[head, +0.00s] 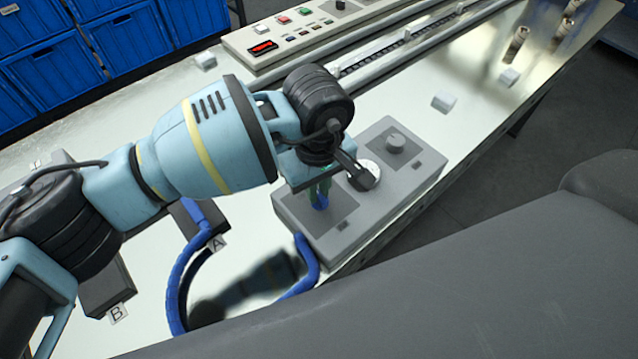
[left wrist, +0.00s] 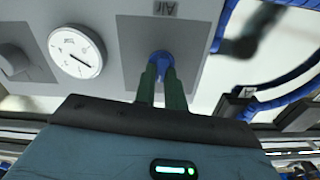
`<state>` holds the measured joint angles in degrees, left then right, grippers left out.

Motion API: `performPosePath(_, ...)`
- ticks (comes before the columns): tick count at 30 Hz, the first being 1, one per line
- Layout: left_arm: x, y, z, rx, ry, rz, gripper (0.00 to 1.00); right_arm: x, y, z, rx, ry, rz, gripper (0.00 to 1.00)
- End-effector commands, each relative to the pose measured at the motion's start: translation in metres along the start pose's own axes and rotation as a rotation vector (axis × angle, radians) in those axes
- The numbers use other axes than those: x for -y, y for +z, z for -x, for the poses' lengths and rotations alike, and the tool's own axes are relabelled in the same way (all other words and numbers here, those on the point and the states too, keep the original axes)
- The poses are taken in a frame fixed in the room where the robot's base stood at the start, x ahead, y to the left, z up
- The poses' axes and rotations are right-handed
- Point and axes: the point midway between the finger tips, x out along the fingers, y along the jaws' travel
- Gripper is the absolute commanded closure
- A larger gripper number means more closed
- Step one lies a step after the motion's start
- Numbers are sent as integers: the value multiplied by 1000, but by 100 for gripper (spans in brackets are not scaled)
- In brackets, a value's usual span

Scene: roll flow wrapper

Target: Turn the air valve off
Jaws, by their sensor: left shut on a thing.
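The air valve is a small blue handle (left wrist: 161,60) on a darker square plate below the "Air" label (left wrist: 166,8) in the left wrist view. In the head view a bit of the blue handle (head: 320,204) shows under my left gripper (head: 320,192). My left gripper's green fingers (left wrist: 161,85) are shut on the blue handle, one on each side. The grey valve box (head: 432,165) also carries a round white gauge (left wrist: 76,52) and a grey knob (head: 396,142). My wrist partly covers the gauge in the head view. The right gripper does not show.
Blue hoses (head: 176,285) curve over the pale table on the left, near blocks labelled A (head: 216,243) and B (head: 118,313). A control panel (head: 300,30) with coloured buttons lies at the back. Small white blocks (head: 444,102) sit on the table.

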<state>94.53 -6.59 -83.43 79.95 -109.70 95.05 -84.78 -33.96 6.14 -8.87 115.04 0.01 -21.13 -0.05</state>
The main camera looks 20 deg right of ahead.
Motion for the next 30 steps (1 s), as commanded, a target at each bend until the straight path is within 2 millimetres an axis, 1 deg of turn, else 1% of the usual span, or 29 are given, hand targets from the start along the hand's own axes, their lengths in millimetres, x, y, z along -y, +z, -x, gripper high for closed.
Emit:
performPosePath(6,1,0,2,-3,1,205,100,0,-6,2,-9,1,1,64)
performPosePath(15,3,0,2,-3,1,463,100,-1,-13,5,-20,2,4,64)
performPosePath(22,4,0,2,-2,3,603,100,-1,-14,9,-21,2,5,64)
performPosePath(30,4,1,2,-2,2,685,100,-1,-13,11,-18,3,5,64)
